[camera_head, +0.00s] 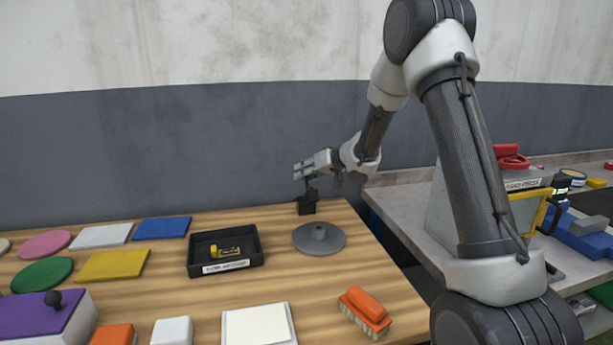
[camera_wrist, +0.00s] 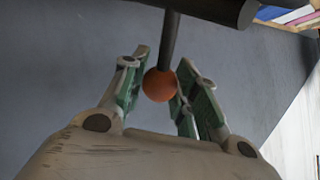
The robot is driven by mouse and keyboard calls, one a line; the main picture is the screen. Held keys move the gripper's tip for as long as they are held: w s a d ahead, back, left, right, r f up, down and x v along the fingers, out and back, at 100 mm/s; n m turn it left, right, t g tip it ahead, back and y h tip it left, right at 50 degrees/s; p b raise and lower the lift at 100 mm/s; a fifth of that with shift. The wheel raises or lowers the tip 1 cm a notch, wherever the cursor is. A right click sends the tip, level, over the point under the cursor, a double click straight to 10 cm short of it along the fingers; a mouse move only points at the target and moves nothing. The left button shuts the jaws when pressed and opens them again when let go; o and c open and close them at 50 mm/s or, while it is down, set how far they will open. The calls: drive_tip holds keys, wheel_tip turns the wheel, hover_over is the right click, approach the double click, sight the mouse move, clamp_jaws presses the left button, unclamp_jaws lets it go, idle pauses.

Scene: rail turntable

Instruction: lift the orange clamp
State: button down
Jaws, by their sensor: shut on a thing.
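The clamp shows in the head view as a small dark block (camera_head: 307,206) near the back edge of the wooden table, with a dark upright piece reaching toward my gripper. In the wrist view an orange ball knob (camera_wrist: 159,85) sits at the end of a dark rod (camera_wrist: 171,40), which joins a thick dark bar (camera_wrist: 215,10). My gripper (camera_head: 301,171) is above the block, roughly level. In the wrist view my gripper (camera_wrist: 160,88) has its green-padded fingers on both sides of the knob and is shut on it. The knob is too small to make out in the head view.
A grey round turntable (camera_head: 319,239) stands right in front of the clamp. A black tray (camera_head: 196,270) holding a yellow-and-black item is to the left. An orange brush (camera_head: 365,310) lies at the front right. Coloured plates lie at the left. A wall stands behind.

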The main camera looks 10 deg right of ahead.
drive_tip(key=shift+w, duration=0.5)
drive_tip(key=shift+w+f, duration=0.1)
drive_tip(key=shift+w, duration=0.05)
drive_tip(key=c, duration=1.1)
unclamp_jaws()
drive_tip(key=v, duration=1.2)
drive_tip(key=shift+d, duration=0.1)
